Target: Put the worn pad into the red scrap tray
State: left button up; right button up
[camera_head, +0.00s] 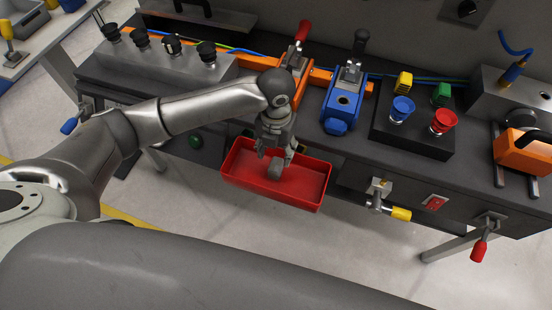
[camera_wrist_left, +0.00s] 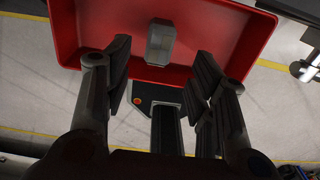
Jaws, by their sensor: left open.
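The red scrap tray (camera_head: 312,184) hangs at the front edge of the bench in the head view. A small grey block, the worn pad (camera_head: 274,170), shows inside the tray's outline, just below my left gripper (camera_head: 277,154). In the left wrist view the pad (camera_wrist_left: 160,42) appears against the red tray (camera_wrist_left: 205,35), beyond the fingertips. My left gripper (camera_wrist_left: 160,68) is open, with clear gaps between the pad and both fingers. I cannot tell whether the pad touches the tray floor. My right gripper is not in view.
An orange vise (camera_head: 292,85) and a blue vise (camera_head: 344,100) stand on the bench behind the tray. A black block (camera_head: 412,130) holds coloured cups to the right. A valve with a yellow handle (camera_head: 400,213) juts out right of the tray.

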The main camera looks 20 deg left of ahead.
pick_arm(q)
jog(key=shift+r, duration=2.3)
